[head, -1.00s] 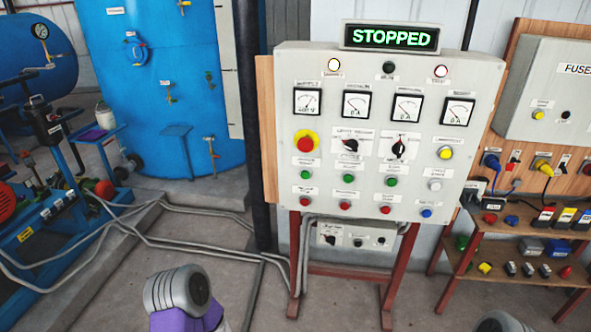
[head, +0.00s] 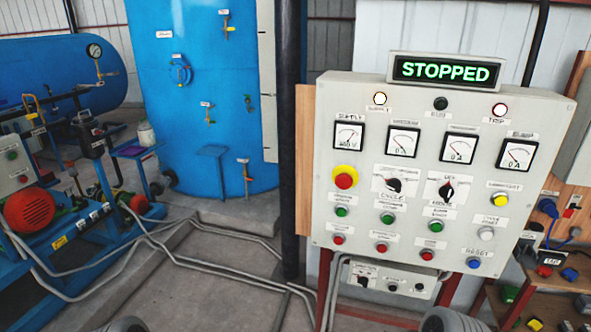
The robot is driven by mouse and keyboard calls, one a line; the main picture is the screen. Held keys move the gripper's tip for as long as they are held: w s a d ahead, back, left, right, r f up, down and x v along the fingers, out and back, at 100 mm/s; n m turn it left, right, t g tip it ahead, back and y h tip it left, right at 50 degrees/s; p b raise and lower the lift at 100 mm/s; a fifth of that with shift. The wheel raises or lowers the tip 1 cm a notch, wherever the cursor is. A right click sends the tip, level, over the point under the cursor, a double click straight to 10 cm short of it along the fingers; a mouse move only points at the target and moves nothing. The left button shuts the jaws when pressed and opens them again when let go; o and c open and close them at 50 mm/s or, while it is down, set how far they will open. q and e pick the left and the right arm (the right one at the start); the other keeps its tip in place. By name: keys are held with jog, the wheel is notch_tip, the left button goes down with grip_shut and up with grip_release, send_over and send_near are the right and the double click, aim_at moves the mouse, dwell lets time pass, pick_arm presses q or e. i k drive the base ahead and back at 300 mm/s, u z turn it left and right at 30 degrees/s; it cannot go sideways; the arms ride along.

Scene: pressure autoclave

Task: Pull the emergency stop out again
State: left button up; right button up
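The emergency stop (head: 344,180) is a red mushroom button on a yellow round base, at the left of the grey control panel (head: 330,225), below the leftmost meter. I cannot tell from here whether it is pushed in or out. The display (head: 445,71) on top of the panel reads STOPPED in green. At the bottom edge, a grey rounded part of my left arm and another of my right arm show, both low and apart from the panel. Neither gripper's fingers are in view.
The panel also carries meters, two black selector knobs (head: 394,186) and several coloured buttons, including a blue RESET button (head: 473,263). A dark post (head: 289,130) stands left of the panel. A blue tank (head: 200,90) and pump equipment are further left. Shelves stand at right.

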aim_at(344, 182)
jog(key=z, duration=0.1)
jog(key=i, duration=1.05)
jog(key=z, duration=0.55)
